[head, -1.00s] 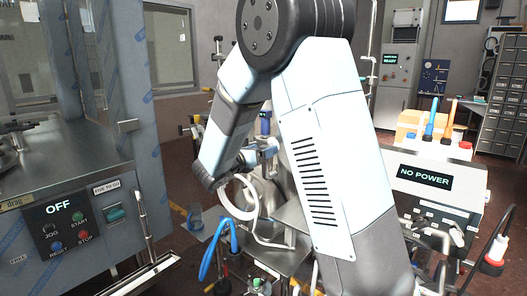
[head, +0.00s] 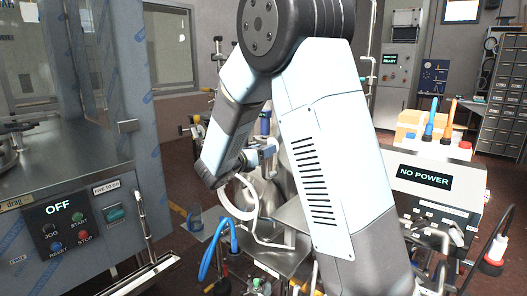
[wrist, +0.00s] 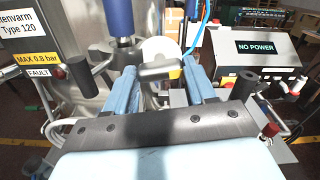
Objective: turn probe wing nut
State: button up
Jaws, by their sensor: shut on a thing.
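In the wrist view a grey metal wing nut (wrist: 160,71) with a small yellow mark on its right end lies crosswise between the two light-blue fingers of my gripper (wrist: 161,78). The fingers press on its two ends, so my gripper is shut on it. A shiny steel vessel (wrist: 88,48) and a blue cylinder (wrist: 117,18) stand behind. In the head view my gripper (head: 262,152) is small, at the vessel below the blue cylinder (head: 265,122). My own arm hides part of the vessel there, and the wing nut cannot be made out.
A box with a NO POWER display (head: 436,185) stands at the right, with cables and fittings near it. A cabinet with an OFF panel (head: 70,228) is at the left. A white hose (head: 240,205) and blue hoses (head: 218,240) loop below my gripper.

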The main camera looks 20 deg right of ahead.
jog(key=shift+a, duration=0.1)
jog(key=shift+m, duration=0.3)
jog(key=m, duration=1.3)
jog(key=shift+a, duration=0.1)
jog(key=shift+f, duration=0.1)
dwell(0.3)
